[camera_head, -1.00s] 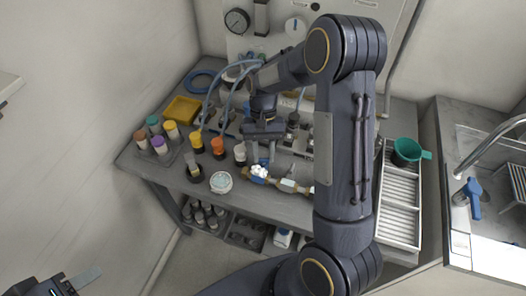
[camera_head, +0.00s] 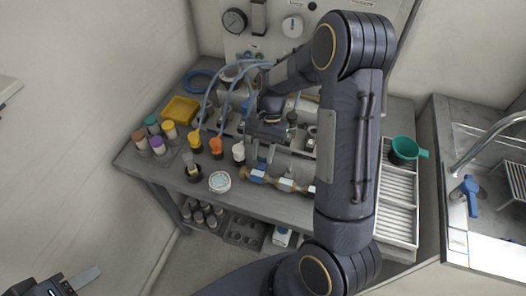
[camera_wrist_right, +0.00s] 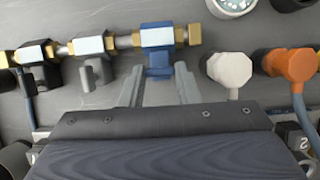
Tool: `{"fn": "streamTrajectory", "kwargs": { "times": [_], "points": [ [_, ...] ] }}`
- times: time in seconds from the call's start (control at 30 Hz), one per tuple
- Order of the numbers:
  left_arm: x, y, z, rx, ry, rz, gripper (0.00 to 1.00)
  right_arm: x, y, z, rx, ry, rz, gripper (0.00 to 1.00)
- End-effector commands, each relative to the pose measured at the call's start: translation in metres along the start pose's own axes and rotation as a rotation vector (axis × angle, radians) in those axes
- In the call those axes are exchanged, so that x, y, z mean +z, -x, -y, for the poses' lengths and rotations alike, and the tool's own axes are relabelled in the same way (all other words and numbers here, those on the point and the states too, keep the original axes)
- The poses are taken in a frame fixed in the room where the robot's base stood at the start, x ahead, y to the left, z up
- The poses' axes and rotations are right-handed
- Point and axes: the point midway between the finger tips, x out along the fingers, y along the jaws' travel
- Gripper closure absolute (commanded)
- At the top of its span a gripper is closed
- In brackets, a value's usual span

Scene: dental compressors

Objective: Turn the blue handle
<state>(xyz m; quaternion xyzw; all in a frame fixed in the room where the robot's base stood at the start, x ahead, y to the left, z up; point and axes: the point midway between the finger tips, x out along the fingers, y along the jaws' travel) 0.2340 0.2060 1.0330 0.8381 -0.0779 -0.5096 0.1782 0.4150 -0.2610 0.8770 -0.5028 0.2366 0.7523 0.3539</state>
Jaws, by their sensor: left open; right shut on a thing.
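The blue handle (camera_wrist_right: 158,68) hangs below a blue-and-white valve body (camera_wrist_right: 157,38) on the brass pipe line in the right wrist view. In the head view the blue valve (camera_head: 257,176) is at the left end of that line, at the bench front. My right gripper (camera_wrist_right: 159,82) has one finger on each side of the blue handle and is shut on it. In the head view the right gripper (camera_head: 266,160) is tilted above the valve and hides part of the handle. My left gripper (camera_head: 75,281) is open and empty at the lower left, partly cut off.
Two valves with grey handles (camera_wrist_right: 95,72) sit farther along the pipe. White (camera_wrist_right: 229,68) and orange (camera_wrist_right: 290,63) fittings stand beside the blue handle. Capped bottles (camera_head: 157,145), a yellow tray (camera_head: 181,110) and blue hoses crowd the bench. A white drying rack (camera_head: 399,205) stands right.

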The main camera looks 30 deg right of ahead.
Motion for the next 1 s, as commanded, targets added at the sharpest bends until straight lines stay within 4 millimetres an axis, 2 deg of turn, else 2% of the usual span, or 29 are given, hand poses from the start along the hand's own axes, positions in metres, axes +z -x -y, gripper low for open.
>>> {"fn": "streamTrajectory", "kwargs": {
  "times": [0.17, 0.2, 0.37, 0.67, 0.77, 1.0],
  "points": [
    [0.0, 0.0, 0.0, 0.0, 0.0, 0.0, 0.51, -0.001, 0.001, 0.0, -0.003, -0.002, -0.003, 0.94],
    [0.0, 0.0, 0.0, 0.0, 0.0, 0.0, 0.51, -0.001, 0.001, 0.0, -0.003, -0.002, -0.003, 0.68],
    [0.0, 0.0, 0.0, 0.0, 0.0, 0.0, 0.51, -0.001, 0.001, 0.0, -0.002, -0.001, -0.002, 0.49],
    [0.0, 0.0, 0.0, 0.0, 0.0, 0.0, 0.51, 0.0, 0.003, 0.0, -0.001, 0.0, -0.001, 0.49],
    [0.0, -0.001, 0.0, 0.0, 0.0, 0.0, 0.51, -0.001, 0.012, 0.001, -0.003, 0.0, -0.003, 0.49],
    [0.001, -0.002, 0.001, 0.0, 0.0, 0.0, 0.51, -0.001, 0.054, 0.001, -0.004, 0.0, -0.004, 0.49]
  ]
}}
